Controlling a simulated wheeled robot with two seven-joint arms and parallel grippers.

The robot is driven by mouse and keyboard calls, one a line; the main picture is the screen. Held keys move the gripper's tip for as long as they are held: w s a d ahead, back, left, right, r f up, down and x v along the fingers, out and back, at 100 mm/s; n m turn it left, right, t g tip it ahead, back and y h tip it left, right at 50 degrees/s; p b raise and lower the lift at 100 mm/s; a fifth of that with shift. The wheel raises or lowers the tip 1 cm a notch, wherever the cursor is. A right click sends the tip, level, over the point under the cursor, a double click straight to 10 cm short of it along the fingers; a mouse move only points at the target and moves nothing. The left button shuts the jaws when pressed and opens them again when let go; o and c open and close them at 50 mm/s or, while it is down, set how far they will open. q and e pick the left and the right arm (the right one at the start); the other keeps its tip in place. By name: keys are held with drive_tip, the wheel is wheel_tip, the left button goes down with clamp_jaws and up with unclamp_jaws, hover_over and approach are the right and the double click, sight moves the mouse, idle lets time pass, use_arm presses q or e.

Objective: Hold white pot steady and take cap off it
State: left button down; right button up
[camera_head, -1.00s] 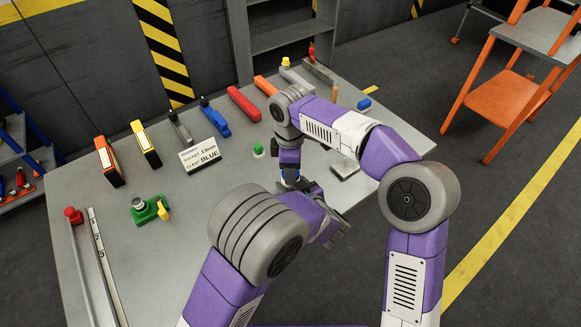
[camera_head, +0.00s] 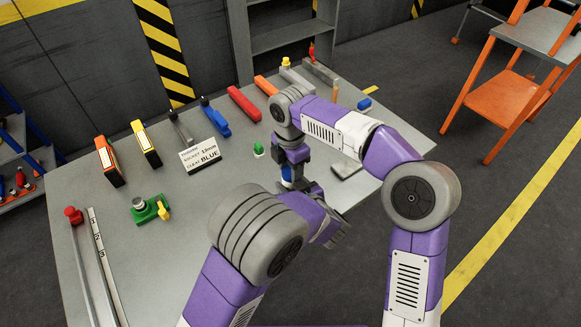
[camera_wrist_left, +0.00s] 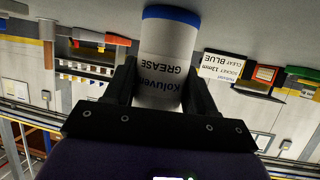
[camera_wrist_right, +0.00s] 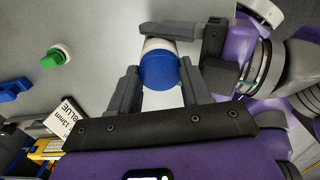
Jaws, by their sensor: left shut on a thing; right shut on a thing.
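The white pot (camera_wrist_left: 165,45), lettered "Koluver GREASE", is between the fingers of my left gripper (camera_wrist_left: 163,82); the left wrist picture is upside down, and a blue band shows at the pot's end by the table. My left gripper is shut on the pot's side. The blue cap (camera_wrist_right: 158,71) faces the right wrist camera, with a little white pot behind it. My right gripper (camera_wrist_right: 160,78) is shut on the cap from above. In the head view the blue cap (camera_head: 288,172) is partly covered by my grippers. I cannot tell whether cap and pot are apart.
A sign (camera_head: 200,155) reading "BLUE" and a green knob (camera_head: 258,150) are left of my right gripper. A green and yellow part (camera_head: 150,209) stands farther left. Coloured tools line the table's back.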

sight(290, 172)
drive_tip(key=shift+r, duration=0.1)
drive_tip(key=shift+r, duration=1)
drive_tip(key=shift+r, duration=0.1)
drive_tip(key=shift+r, duration=1.9)
use_arm(q)
drive_tip(key=shift+c, duration=1.4)
unclamp_jaws()
